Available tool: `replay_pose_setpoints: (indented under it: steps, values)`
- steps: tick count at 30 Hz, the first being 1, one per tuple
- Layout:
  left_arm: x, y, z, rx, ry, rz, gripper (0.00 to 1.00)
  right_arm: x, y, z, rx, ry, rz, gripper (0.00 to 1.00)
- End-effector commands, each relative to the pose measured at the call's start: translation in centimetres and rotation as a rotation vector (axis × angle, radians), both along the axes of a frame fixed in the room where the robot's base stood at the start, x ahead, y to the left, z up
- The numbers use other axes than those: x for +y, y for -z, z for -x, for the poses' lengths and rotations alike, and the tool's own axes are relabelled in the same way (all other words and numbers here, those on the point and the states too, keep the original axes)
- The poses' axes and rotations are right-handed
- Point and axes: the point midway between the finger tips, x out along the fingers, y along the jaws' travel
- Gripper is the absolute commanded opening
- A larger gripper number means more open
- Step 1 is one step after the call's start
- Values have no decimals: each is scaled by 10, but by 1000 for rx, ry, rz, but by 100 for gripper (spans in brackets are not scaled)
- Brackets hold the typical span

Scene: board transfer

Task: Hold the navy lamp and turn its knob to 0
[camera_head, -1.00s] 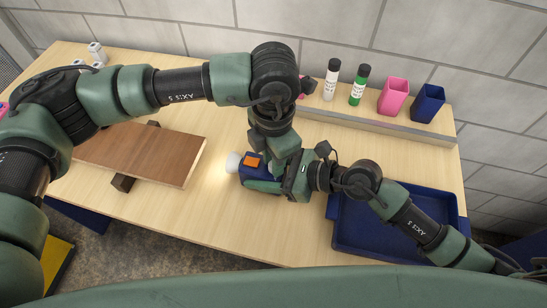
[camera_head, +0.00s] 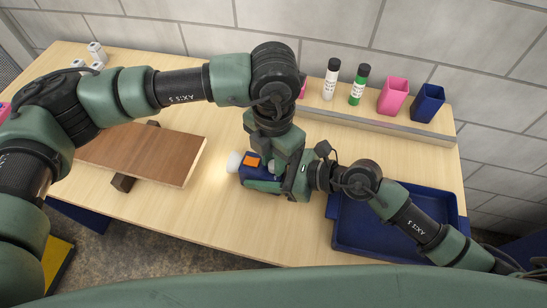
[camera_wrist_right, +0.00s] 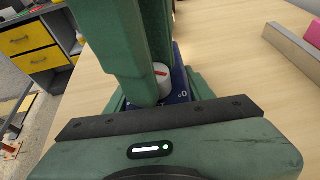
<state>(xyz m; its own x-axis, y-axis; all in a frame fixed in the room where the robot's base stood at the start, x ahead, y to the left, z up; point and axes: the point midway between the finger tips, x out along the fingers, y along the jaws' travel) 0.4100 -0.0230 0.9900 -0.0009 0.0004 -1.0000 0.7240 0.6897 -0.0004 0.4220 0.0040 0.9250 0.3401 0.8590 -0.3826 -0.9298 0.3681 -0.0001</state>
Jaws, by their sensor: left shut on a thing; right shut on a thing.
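The navy lamp (camera_head: 256,174) lies on the wooden table, with its glowing white end (camera_head: 234,162) to the left and an orange patch (camera_head: 251,161) on top. My right gripper (camera_head: 268,186) is shut on the lamp's body from the right. My left gripper (camera_head: 284,160) comes down from above and is shut on the knob. In the right wrist view the white knob (camera_wrist_right: 164,75) shows a red mark, partly hidden by my left gripper's green fingers (camera_wrist_right: 150,70). A "0" is printed on the navy face near it. Whether the mark lines up with it I cannot tell.
A brown board (camera_head: 150,155) rests on dark supports at left. A blue tray (camera_head: 345,250) is at right.

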Motion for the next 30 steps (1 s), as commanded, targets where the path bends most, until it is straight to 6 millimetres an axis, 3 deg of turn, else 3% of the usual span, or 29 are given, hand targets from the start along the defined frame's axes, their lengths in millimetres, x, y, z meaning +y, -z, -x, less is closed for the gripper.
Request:
replay_pose_setpoints:
  steps: [1, 2, 3, 12, 16, 30]
  values:
    - [1, -1, -2, -4, -3, -1, 0, 0, 1, 1, 3, -1, 2, 2]
    - [1, -1, -2, -4, -3, -1, 25, 0, 1, 1, 3, -1, 2, 2]
    - [1, -1, -2, -4, -3, -1, 32, 0, 1, 1, 3, -1, 2, 2]
    - [0, -1, -1, -1, -1, 0, 32, 0, 1, 1, 2, -1, 1, 2]
    - [0, -10, -1, -2, -1, 1, 32, 0, 1, 1, 2, -1, 1, 2]
    - [0, -100, -2, -6, -1, 0, 32, 0, 1, 1, 2, -1, 1, 2]
